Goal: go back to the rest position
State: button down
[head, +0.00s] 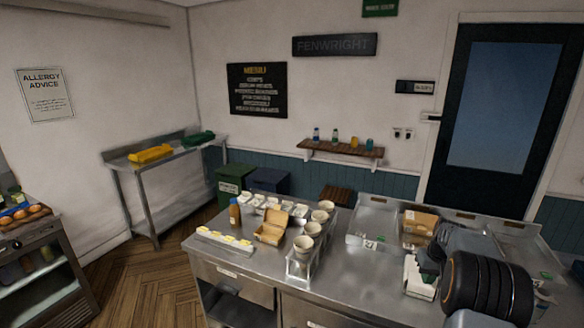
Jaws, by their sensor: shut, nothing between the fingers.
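My arm comes in at the lower right of the head view, over the right part of the steel counter (345,274). My gripper (428,264) is a small dark shape at the left end of the arm, partly hidden by my own wrist. It is shut and holds nothing. It is above or beside a white container (416,278) on the counter; I cannot tell whether they touch.
An open carton (271,227), a brown bottle (234,213), several cups (302,244) and a white strip with yellow pieces (224,239) stand on the counter's left part. A cardboard box (420,221) sits behind my gripper. Wooden floor (145,270) is clear at left.

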jog(key=s+a+r+n+t+b, duration=0.1)
jog(key=s+a+r, duration=0.3)
jog(key=s+a, duration=0.8)
jog(key=s+a+r+t+b, duration=0.2)
jog(key=s+a+r+b, duration=0.1)
jog(key=s+a, duration=1)
jog(key=shift+a+r+n, duration=0.4)
jog(key=shift+a+r, duration=0.45)
jog(key=shift+a, duration=0.15)
